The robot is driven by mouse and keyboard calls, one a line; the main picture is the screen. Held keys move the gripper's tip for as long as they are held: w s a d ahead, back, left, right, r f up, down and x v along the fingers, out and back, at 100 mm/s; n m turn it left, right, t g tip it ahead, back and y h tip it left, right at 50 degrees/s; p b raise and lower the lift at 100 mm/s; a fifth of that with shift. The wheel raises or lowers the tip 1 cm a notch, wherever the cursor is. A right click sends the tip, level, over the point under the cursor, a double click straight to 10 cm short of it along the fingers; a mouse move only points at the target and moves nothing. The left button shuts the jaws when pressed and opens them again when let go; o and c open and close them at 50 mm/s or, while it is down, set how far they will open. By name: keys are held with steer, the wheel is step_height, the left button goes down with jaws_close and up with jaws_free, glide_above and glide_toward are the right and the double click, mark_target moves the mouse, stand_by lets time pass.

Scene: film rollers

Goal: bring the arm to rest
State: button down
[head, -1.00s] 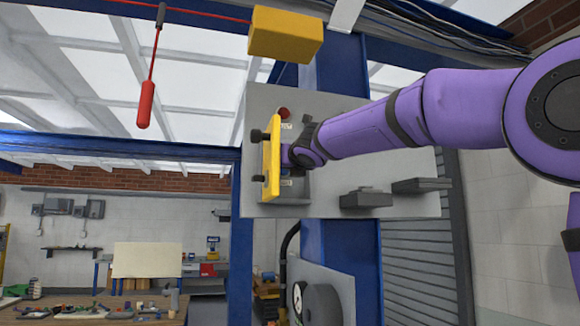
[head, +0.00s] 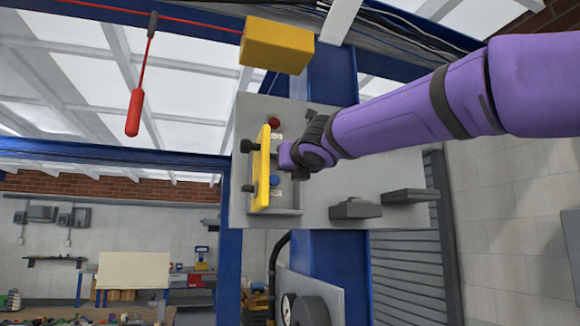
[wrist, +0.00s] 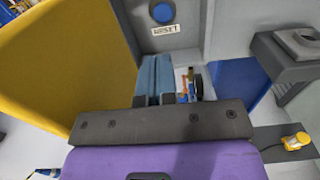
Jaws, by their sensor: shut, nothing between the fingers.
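My purple arm (head: 410,115) reaches from the right toward a grey control panel (head: 350,195). My gripper (wrist: 152,80) shows in the wrist view with its fingers together and nothing between them. In the head view its fingers are hidden behind a yellow plate (head: 260,170) on the panel's left part. In the wrist view the yellow plate (wrist: 70,60) stands close on the left of the fingers. I cannot tell whether they touch. A blue button (wrist: 163,12) labelled RESET is beyond the fingertips; it also shows in the head view (head: 275,181).
A red button (head: 273,123) sits above the blue one. Two grey brackets (head: 356,208) stick out at the panel's lower right. A yellow box (head: 277,44) hangs above, with a red cord and red handle (head: 133,112) on the left. Blue posts stand behind.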

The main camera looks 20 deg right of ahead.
stand_by(0.6)
steer(key=s+d+f+m+g+h, duration=0.2)
steer(key=s+d+f+m+g, duration=0.15)
steer(key=s+f+m, duration=0.5)
steer(key=s+d+f+m+g+h, duration=0.1)
steer(key=s+d+f+m+g, duration=0.35)
steer(key=f+m, duration=0.6)
steer(key=s+f+m+g+y, duration=0.3)
steer(key=s+f+m+g, duration=0.2)
steer(key=s+f+m, duration=1.2)
step_height(320, 180, down, 3)
steer(key=shift+s+a, duration=0.15)
steer(key=shift+s, duration=1.05)
